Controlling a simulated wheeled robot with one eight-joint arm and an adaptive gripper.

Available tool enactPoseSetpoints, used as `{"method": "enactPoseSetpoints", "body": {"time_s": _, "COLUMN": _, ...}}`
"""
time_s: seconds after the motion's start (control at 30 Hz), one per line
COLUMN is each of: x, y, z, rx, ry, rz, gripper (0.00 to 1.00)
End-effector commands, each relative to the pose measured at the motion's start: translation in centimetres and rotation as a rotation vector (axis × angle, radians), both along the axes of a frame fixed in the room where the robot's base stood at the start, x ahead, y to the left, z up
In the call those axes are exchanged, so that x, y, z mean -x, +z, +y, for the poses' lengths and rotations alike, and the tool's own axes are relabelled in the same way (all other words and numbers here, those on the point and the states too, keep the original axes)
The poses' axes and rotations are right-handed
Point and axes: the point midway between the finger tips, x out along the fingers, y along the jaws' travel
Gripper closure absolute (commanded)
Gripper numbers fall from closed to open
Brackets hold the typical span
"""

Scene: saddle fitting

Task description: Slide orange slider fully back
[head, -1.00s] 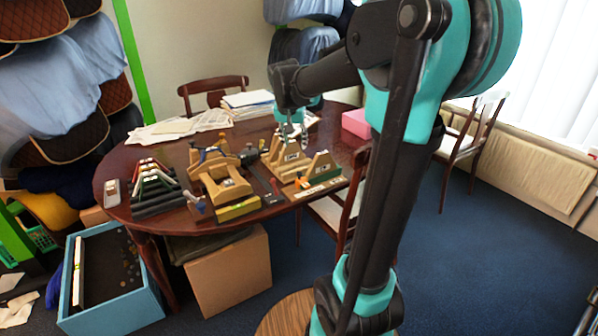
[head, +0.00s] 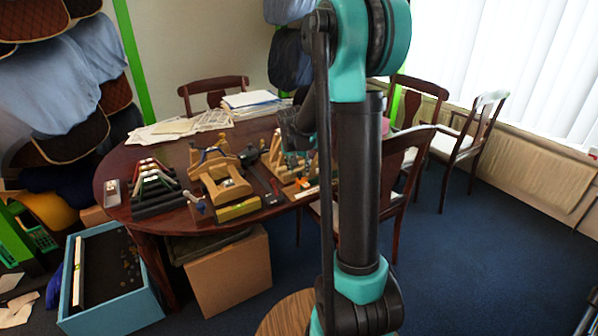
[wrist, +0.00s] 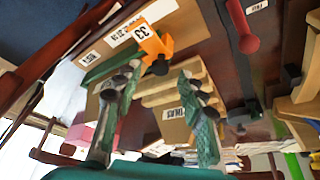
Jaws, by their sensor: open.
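The orange slider (wrist: 154,45) shows in the wrist view on a wooden fixture with a white label marked 33. In the head view the orange slider (head: 303,183) is a small patch at the front of the right-hand wooden fixture (head: 284,168). My gripper (wrist: 160,75) is open, with its green-padded fingers spread and nothing between them. In the wrist view the slider appears just beyond the fingertips, between them; I cannot tell whether they touch. In the head view my arm hides part of the fixture and most of my gripper.
Another wooden fixture (head: 222,180) stands to the left, beside a dark rack with coloured bars (head: 155,190). Papers (head: 248,100) lie at the back of the table. A chair (head: 405,165) stands at the right. A red-handled tool (wrist: 242,30) lies near the fixture.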

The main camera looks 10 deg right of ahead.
Motion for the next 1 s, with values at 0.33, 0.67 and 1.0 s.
{"method": "enactPoseSetpoints", "body": {"time_s": 0.33, "x": -0.5, "y": -1.6, "z": -0.3, "rx": 0.000, "ry": 0.000, "rz": 0.000, "gripper": 0.59}}
{"method": "enactPoseSetpoints", "body": {"time_s": 0.67, "x": -0.5, "y": -1.6, "z": -0.3, "rx": 0.000, "ry": 0.000, "rz": 0.000, "gripper": 0.77}}
{"method": "enactPoseSetpoints", "body": {"time_s": 1.0, "x": -0.5, "y": -1.6, "z": -0.3, "rx": 0.000, "ry": 0.000, "rz": 0.000, "gripper": 1.00}}
